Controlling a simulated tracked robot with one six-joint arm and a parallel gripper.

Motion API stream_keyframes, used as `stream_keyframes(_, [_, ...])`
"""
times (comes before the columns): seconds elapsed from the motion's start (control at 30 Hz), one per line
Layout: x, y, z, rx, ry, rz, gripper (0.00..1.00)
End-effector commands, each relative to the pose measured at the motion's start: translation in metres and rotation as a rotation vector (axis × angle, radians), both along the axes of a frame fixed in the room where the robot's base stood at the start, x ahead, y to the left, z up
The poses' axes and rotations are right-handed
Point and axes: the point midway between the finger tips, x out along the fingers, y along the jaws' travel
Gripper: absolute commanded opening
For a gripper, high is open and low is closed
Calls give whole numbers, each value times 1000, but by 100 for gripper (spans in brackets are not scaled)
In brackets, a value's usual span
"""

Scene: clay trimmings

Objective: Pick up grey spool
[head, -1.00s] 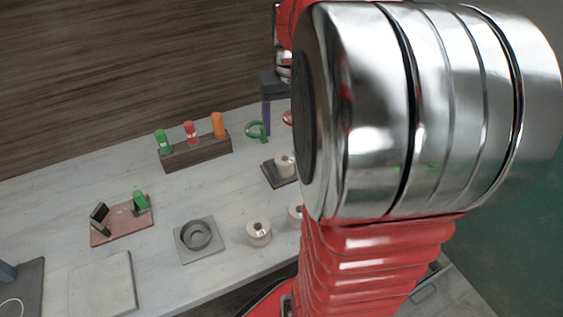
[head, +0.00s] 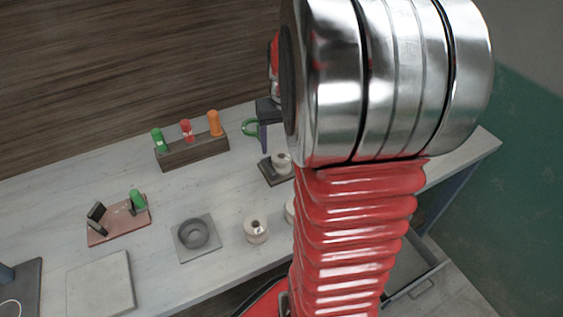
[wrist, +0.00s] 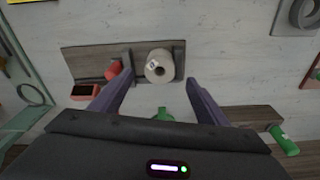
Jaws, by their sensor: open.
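A pale grey spool (wrist: 159,66) sits on a dark stand between two dark upright pieces in the wrist view. In the head view, the spool on its dark stand (head: 268,175) shows just left of my arm (head: 281,161). My gripper (wrist: 160,82) is open, with its two purple-grey fingers apart on either side of the spool's near side; nothing is held. In the head view, my gripper (head: 264,135) is mostly hidden by my arm, with one finger showing above and behind the spool. Its height above the stand cannot be told.
Another pale spool (head: 256,229) stands near the front edge, with one more partly hidden by my arm (head: 290,209). A wooden rack (head: 192,152) holds green, red and orange items.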

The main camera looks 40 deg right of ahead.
Motion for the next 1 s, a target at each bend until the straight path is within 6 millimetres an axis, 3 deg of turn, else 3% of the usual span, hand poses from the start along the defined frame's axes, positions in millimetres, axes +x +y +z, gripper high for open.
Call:
stream_keyframes(0.43, [6, -3, -47, 1, 2, 1, 68])
stream_keyframes(1.0, [6, -3, -51, 0, 0, 1, 68])
